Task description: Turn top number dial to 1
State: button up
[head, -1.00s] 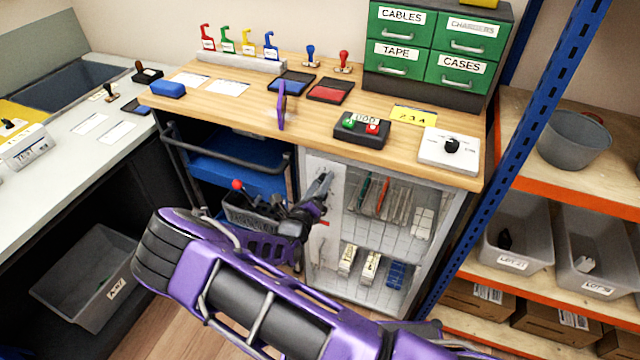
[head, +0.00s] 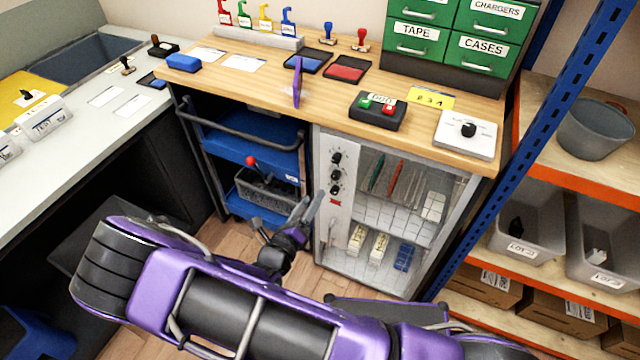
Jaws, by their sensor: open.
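The top number dial (head: 337,158) is a small black knob, uppermost of three stacked on the pale vertical panel (head: 343,218) at the left of the glass-fronted cabinet. The middle dial (head: 337,173) and bottom dial (head: 335,189) sit just below it, above a small red mark. The dial numbers are too small to read. My gripper (head: 310,200) is open and empty. In the picture its fingers are left of and below the dials, pointing up. It appears apart from them, but the depth gap is hard to tell.
The glass-fronted cabinet (head: 391,216) holds pens and small boxes. A blue cart (head: 243,150) with a grey bin stands left of it. A blue rack post (head: 499,173) stands at right.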

jog(key=shift+v, duration=1.3)
jog(key=shift+w, duration=0.1)
